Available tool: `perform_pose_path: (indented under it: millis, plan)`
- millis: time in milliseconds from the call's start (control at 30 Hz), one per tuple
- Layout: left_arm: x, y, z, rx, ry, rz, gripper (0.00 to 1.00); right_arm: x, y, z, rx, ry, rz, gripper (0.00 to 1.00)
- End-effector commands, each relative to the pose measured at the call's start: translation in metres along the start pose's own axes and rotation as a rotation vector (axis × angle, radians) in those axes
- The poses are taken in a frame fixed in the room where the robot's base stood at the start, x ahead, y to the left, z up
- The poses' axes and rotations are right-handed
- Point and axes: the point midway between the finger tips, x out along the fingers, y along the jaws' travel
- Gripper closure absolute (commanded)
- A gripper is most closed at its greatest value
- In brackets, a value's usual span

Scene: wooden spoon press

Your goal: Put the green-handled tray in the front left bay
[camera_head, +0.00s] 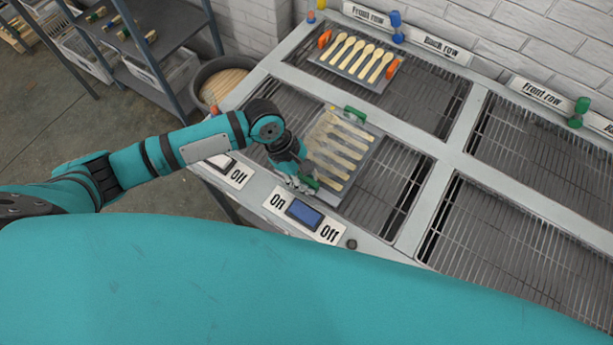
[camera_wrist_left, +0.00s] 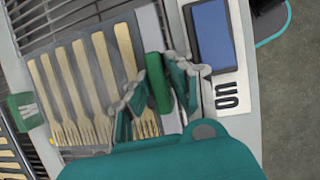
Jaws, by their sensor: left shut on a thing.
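The green-handled tray (camera_head: 362,152) is a grey rack with several pale wooden spoon or fork blanks. It lies over the grate of the front left bay (camera_head: 385,190), at a slight angle; I cannot tell if it rests fully flat. One green handle (camera_head: 355,115) is at its far end. My left gripper (camera_head: 306,183) is shut on the near green handle. In the left wrist view the fingers (camera_wrist_left: 158,80) stand either side of that green handle (camera_wrist_left: 157,84), with the tray's blanks (camera_wrist_left: 75,95) to the left. My right gripper is out of view.
An orange-handled tray (camera_head: 355,57) with spoons lies in the back left bay. Two bare grates (camera_head: 520,240) are to the right, split by a pale frame bar (camera_head: 455,150). A control panel (camera_head: 304,213) marked On and Off is at the front edge. A round bin (camera_head: 222,82) stands left.

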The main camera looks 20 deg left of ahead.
Motion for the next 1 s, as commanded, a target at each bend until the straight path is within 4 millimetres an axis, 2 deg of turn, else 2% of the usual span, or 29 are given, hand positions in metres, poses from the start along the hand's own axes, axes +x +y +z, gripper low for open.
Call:
perform_pose_path:
  millis: [167, 200, 367, 633, 733, 867, 1000]
  plan:
    - [0.0, 0.0, 0.001, 0.001, -0.002, 0.002, 1.0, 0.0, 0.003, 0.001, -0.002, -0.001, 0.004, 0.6]
    - [0.001, -0.001, 0.0, 0.0, 0.0, 0.0, 0.8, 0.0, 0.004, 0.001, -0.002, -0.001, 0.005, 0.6]
    - [0.001, -0.001, 0.0, -0.001, 0.0, -0.001, 0.59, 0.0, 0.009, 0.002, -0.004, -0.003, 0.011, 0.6]
    - [0.0, 0.0, 0.0, -0.001, 0.0, 0.0, 0.59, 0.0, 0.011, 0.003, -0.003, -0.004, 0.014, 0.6]
    - [-0.006, 0.0, -0.001, -0.001, 0.0, 0.001, 0.59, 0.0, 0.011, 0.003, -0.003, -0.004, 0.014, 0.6]
    - [-0.026, 0.0, -0.001, 0.0, 0.0, 0.003, 0.59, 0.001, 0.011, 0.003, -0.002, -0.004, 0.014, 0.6]
    - [-0.057, 0.0, -0.001, 0.001, 0.001, 0.003, 0.59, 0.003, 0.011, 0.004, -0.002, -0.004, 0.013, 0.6]
